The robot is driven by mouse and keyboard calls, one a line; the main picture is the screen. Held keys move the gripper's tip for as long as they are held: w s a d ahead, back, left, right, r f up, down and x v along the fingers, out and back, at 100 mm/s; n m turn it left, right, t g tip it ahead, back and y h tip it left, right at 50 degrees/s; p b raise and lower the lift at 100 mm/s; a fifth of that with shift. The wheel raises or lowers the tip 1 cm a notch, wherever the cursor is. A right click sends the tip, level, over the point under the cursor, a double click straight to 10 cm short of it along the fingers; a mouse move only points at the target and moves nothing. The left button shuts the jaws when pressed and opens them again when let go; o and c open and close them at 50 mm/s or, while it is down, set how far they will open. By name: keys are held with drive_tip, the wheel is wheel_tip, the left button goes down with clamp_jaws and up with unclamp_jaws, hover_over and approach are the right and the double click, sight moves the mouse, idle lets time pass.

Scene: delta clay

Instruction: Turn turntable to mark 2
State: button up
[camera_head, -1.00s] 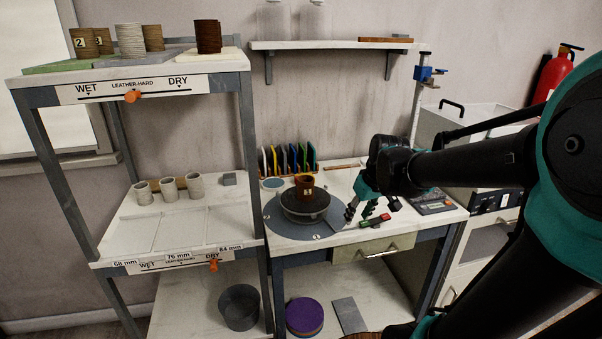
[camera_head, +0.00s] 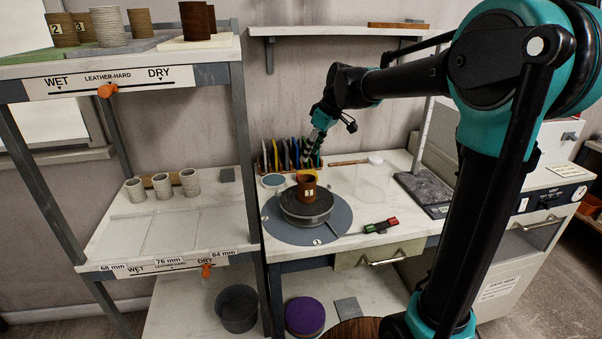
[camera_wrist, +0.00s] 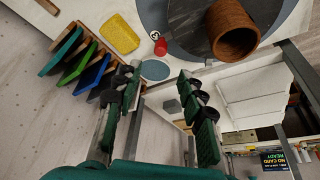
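The turntable (camera_head: 305,213) is a dark round wheel on a blue-grey base disc (camera_head: 283,233) at the worktable's left. A brown clay pot (camera_head: 306,180) with a pale label stands upright on the wheel. A small round white mark (camera_head: 317,242) shows on the disc's front edge; its digit is too small to read. In the wrist view, another round mark (camera_wrist: 154,35) reads like 3, near a red knob-like piece (camera_wrist: 160,46). My gripper (camera_head: 310,163) is above and behind the pot, apart from the wheel. Its fingers are spread and empty in the wrist view (camera_wrist: 162,82).
A rack of coloured tools (camera_head: 280,156) stands behind the turntable, close to my gripper. A yellow sponge (camera_wrist: 120,34) lies by the rack. A shelf unit (camera_head: 247,150) stands at left; a wall shelf hangs above.

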drive_tip(key=x, duration=1)
drive_tip(key=shift+f, duration=0.1)
drive_tip(key=shift+c, duration=0.5)
clamp_jaws()
